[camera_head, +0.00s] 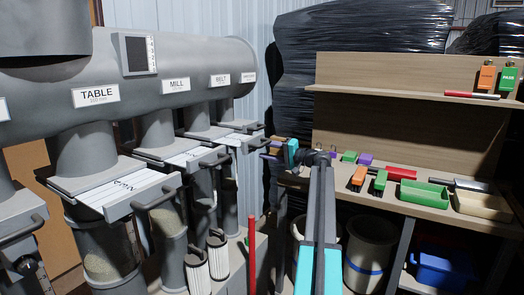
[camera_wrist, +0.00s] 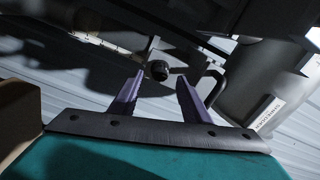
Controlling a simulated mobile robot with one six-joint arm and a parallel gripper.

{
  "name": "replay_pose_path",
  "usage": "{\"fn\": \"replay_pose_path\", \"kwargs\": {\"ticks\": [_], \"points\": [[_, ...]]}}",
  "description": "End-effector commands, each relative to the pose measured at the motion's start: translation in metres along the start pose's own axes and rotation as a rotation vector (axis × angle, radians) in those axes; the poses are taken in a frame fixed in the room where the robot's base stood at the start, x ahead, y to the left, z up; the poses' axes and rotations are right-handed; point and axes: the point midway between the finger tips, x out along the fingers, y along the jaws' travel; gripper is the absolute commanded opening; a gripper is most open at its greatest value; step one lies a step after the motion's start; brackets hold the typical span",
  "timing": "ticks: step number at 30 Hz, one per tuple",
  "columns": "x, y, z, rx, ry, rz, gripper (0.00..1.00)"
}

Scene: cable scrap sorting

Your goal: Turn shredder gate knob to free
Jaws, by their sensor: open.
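A small round black knob (camera_wrist: 158,70) shows in the wrist view, on a thin rod. My gripper (camera_wrist: 158,90) is open, with its two purple fingers pointing at the knob. The knob appears between the fingertips and a little beyond them; I see no contact, and the depth is hard to judge. In the head view my gripper (camera_head: 273,148) is small, at the end of my outstretched arm, beside the farthest gate (camera_head: 238,139) under the duct. That gate's knob cannot be made out clearly there. Its setting cannot be read in either view.
The grey duct (camera_head: 190,55) carries labels TABLE, MILL and BELT, with a slide gate below each. To the right, a wooden bench (camera_head: 420,210) holds green and cream trays and several coloured tools. A red post (camera_head: 252,245) stands below my gripper.

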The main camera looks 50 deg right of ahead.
Motion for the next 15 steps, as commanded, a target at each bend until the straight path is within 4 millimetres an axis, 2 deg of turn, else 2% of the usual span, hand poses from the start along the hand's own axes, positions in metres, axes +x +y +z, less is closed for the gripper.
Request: {"fn": "replay_pose_path", "kwargs": {"ticks": [15], "points": [[-0.083,0.000,0.000,0.000,0.002,0.002,0.43]]}}
